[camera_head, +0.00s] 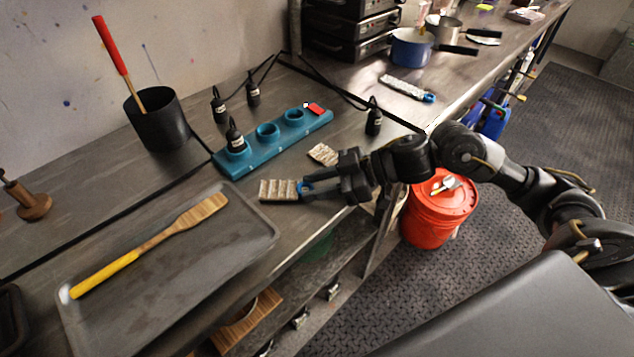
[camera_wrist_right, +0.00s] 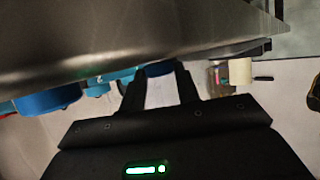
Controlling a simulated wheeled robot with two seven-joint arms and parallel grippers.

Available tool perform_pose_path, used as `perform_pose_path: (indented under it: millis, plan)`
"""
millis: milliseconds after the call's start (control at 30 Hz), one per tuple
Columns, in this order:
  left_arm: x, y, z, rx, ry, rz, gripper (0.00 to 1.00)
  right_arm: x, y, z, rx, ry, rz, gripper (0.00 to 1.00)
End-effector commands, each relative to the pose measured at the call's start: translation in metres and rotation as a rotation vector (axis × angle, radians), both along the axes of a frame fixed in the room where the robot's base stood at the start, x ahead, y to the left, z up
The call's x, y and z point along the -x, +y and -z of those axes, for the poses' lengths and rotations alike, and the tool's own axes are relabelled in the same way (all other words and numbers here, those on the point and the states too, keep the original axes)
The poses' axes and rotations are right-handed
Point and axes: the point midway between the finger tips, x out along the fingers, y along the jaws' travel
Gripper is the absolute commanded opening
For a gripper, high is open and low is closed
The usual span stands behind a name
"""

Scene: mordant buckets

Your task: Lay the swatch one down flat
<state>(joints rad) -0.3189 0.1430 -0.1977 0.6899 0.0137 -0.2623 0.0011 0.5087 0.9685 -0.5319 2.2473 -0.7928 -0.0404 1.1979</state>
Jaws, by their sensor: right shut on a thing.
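My right gripper (camera_head: 318,187) reaches in from the right over the counter's front edge. It is shut on the blue end of a beige, ribbed swatch (camera_head: 278,190). The swatch points left, close over the counter next to the tray, and looks about level; I cannot tell whether it touches the surface. In the right wrist view the gripper's fingers (camera_wrist_right: 161,90) show with a blue piece between their tips. A second beige swatch (camera_head: 322,154) lies behind the gripper, partly hidden. A third swatch with a blue end (camera_head: 408,88) lies farther back. My left gripper is not in view.
A teal rack (camera_head: 262,147) with round sockets stands behind the swatch; several black bottles are in and around it. A grey tray (camera_head: 250,215) holds a yellow-handled spatula (camera_head: 150,247). A black pot (camera_head: 157,118) stands at the back. A red bucket (camera_head: 437,212) is below on the floor.

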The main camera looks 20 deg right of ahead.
Motion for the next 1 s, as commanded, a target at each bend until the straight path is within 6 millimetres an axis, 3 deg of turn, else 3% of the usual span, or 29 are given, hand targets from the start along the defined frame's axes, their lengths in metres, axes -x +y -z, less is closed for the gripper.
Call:
perform_pose_path:
  millis: [33,67,267,633,1000]
  plan:
    - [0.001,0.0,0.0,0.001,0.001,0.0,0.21,0.0,0.0,0.0,0.0,0.0,0.0,0.14]
    - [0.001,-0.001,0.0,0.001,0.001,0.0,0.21,0.0,0.0,0.0,0.0,0.0,0.0,0.33]
    - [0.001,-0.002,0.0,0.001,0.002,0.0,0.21,0.0,0.0,0.0,0.0,0.0,0.0,0.57]
    - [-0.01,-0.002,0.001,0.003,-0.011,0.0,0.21,0.003,-0.007,-0.002,0.002,0.001,0.001,0.57]
    - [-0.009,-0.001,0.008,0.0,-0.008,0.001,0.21,0.028,-0.066,-0.026,0.006,0.002,0.003,0.57]
